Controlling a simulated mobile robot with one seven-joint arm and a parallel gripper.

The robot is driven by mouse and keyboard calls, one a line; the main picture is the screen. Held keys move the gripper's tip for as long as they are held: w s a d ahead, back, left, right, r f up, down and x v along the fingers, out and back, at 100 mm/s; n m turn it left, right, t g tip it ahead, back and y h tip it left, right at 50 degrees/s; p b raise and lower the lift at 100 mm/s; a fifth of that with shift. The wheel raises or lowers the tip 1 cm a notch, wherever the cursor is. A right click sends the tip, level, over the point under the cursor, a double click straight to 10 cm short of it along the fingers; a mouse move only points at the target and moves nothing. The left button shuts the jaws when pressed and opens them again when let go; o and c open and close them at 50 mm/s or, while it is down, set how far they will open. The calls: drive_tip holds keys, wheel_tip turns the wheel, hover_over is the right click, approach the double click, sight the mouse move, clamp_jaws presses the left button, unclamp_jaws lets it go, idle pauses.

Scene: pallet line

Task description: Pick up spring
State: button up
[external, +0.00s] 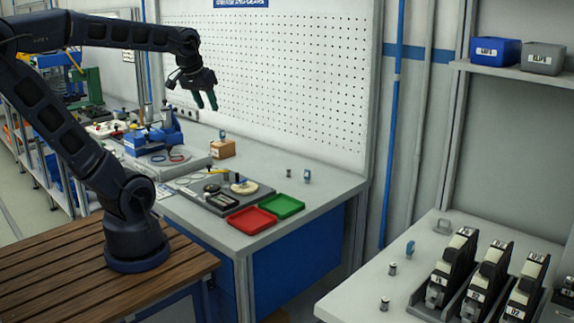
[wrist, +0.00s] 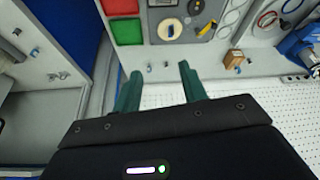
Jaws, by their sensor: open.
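A small grey upright piece (external: 289,173) stands on the workbench near the pegboard and may be the spring; it is too small to tell. It seems to show in the wrist view (wrist: 166,64) too. A small blue and pale piece (external: 307,176) stands just right of it, and also shows in the wrist view (wrist: 149,67). My gripper (external: 206,101) is open and empty, high above the back of the bench in front of the pegboard. In the wrist view its green fingers (wrist: 161,76) point toward the bench, with both small pieces appearing between the tips, well below.
A red tray (external: 251,220), a green tray (external: 281,206) and a dark tray (external: 225,208) with parts lie at the bench front. A wooden box (external: 222,149) stands further left. The pegboard (external: 290,75) rises behind. The right table (external: 350,296) holds small metal cylinders and labelled black holders.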

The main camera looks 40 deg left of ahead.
drive_tip(key=w+d+f+n+h, duration=0.1)
drive_tip(key=w+f+n, duration=0.4)
drive_tip(key=w, duration=0.4)
drive_tip(key=w+f+n+t+h, duration=0.1)
drive_tip(key=w+f+n, duration=0.45)
drive_tip(key=w, duration=0.35)
drive_tip(key=w+d+f+n+h, duration=0.1)
drive_tip(key=w+f+n, duration=0.45)
drive_tip(key=w, duration=0.35)
drive_tip(key=w+a+r+n+t+h, duration=0.1)
drive_tip(key=w+a+r+n+t, duration=0.25)
drive_tip(key=a+r+n, duration=0.45)
drive_tip(key=w+a+r+n+t+h, duration=0.1)
drive_tip(key=w+a+r+n+t, duration=0.25)
drive_tip(key=r+n, duration=0.4)
drive_tip(key=m, duration=0.1)
approach(289, 169)
drive_tip(key=shift+a+f+x, duration=0.15)
drive_tip(key=shift+x, duration=0.7)
drive_tip(key=shift+a+f+x, duration=0.1)
drive_tip(key=shift+a+x, duration=0.05)
drive_tip(key=shift+x, duration=0.7)
drive_tip(key=shift+a+f+x, duration=0.15)
drive_tip(key=shift+x, duration=0.7)
drive_tip(key=shift+d+x, duration=0.15)
drive_tip(key=shift+x, duration=0.85)
drive_tip(key=shift+d+x, duration=0.2)
drive_tip(key=shift+x, duration=0.8)
drive_tip(key=shift+w+d+f, duration=0.15)
drive_tip(key=shift+w, duration=0.35)
